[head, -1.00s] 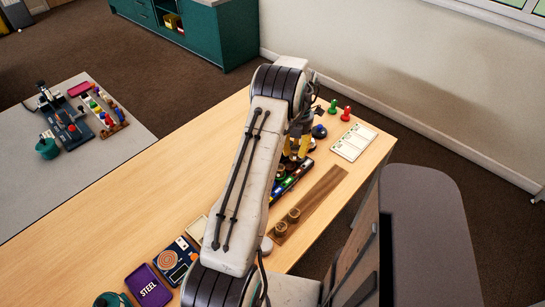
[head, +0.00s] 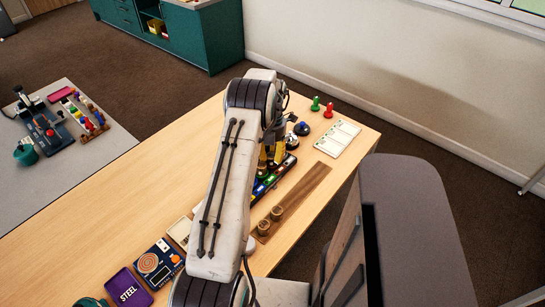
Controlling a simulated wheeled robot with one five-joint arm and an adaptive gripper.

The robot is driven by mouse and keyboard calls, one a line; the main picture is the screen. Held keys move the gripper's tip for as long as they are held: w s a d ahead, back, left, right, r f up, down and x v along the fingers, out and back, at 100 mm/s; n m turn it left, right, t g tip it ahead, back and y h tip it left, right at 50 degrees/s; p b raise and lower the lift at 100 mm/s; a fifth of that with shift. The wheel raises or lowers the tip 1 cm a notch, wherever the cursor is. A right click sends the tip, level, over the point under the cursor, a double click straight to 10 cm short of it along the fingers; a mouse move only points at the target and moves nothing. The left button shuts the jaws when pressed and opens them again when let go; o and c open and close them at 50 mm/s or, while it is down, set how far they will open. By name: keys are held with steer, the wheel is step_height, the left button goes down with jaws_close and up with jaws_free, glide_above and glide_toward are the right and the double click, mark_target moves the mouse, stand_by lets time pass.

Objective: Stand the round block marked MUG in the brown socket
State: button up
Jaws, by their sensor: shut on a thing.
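Two round brownish blocks (head: 276,213) (head: 263,227) stand on a wooden strip (head: 307,184) right of the tray. No MUG marking is readable, and I cannot make out the brown socket.
A white card (head: 337,139), red peg (head: 328,111), green peg (head: 315,104) and blue-topped piece (head: 302,128) are at the far end. The table's left middle (head: 120,200) is clear.

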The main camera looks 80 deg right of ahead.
steer(key=shift+f, duration=0.2)
steer(key=o, duration=0.8)
steer(key=shift+o, duration=0.2)
steer(key=shift+r, duration=0.1)
step_height(320, 180, up, 12)
steer(key=d+p, duration=0.1)
steer(key=p, duration=0.7)
steer(key=shift+d, duration=0.25)
steer(key=shift+s+r, duration=0.1)
